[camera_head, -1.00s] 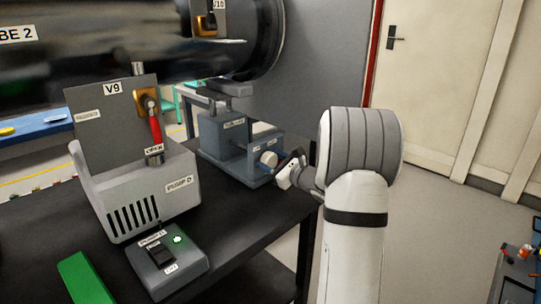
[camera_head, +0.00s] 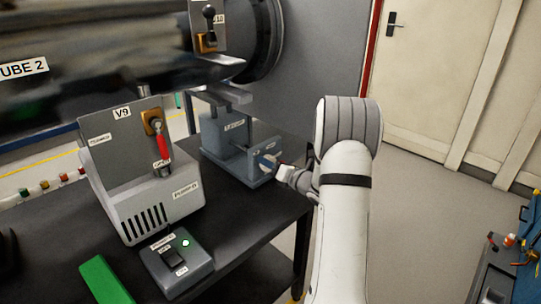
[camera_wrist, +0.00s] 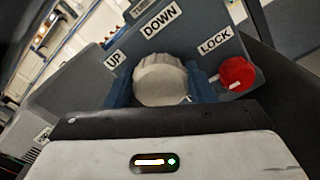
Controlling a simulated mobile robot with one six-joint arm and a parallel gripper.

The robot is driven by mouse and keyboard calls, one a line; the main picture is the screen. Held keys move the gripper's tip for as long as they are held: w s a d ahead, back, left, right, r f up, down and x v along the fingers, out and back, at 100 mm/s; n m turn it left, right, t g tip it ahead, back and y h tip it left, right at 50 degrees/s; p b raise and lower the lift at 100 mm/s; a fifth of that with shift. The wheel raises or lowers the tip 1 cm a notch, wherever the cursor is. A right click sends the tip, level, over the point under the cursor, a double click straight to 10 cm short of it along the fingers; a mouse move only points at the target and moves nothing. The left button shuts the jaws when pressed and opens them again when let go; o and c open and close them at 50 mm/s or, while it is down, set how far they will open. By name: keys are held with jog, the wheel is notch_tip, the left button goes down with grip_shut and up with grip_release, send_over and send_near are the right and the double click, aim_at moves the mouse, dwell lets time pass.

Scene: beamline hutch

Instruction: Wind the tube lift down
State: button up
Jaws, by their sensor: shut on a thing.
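The tube lift (camera_head: 230,138) is a blue-grey block on the black table, under the end of the dark tube. Its panel in the wrist view carries the labels UP, DOWN and LOCK, a pale ribbed knob (camera_wrist: 160,80) and a red lock knob (camera_wrist: 237,73). My gripper (camera_head: 270,164) is at the lift's front face. Its blue fingers stand on both sides of the pale knob and are shut on it. The knob is mostly hidden by the gripper in the head view. The red knob is to the right of my fingers, apart from them.
The pump box (camera_head: 150,185) with the V9 panel and red-handled valve stands left of the lift. A switch box (camera_head: 177,262) with a green light and a green block (camera_head: 106,281) lie nearer. The large tube (camera_head: 110,75) hangs above. Open floor (camera_head: 430,200) lies to the right.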

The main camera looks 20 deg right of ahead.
jog(key=m+p, duration=0.4)
jog(key=shift+m, duration=0.3)
jog(key=m+p, duration=0.4)
jog(key=shift+m+p, duration=0.3)
jog(key=shift+p, duration=0.1)
jog(key=m+p, duration=0.3)
jog(key=m, duration=0.1)
jog(key=shift+f+p, duration=0.2)
jog(key=shift+p, duration=0.1)
jog(key=shift+f+m+p, duration=0.2)
jog(key=shift+m+p, duration=0.95)
jog(key=shift+m, duration=0.95)
jog(key=o, duration=1)
jog(key=shift+c, duration=0.2)
jog(key=shift+d, duration=0.1)
jog(key=v, duration=0.7)
jog(key=shift+s+d+r+b, duration=0.1)
jog(key=shift+s+b, duration=0.2)
jog(key=shift+s, duration=0.05)
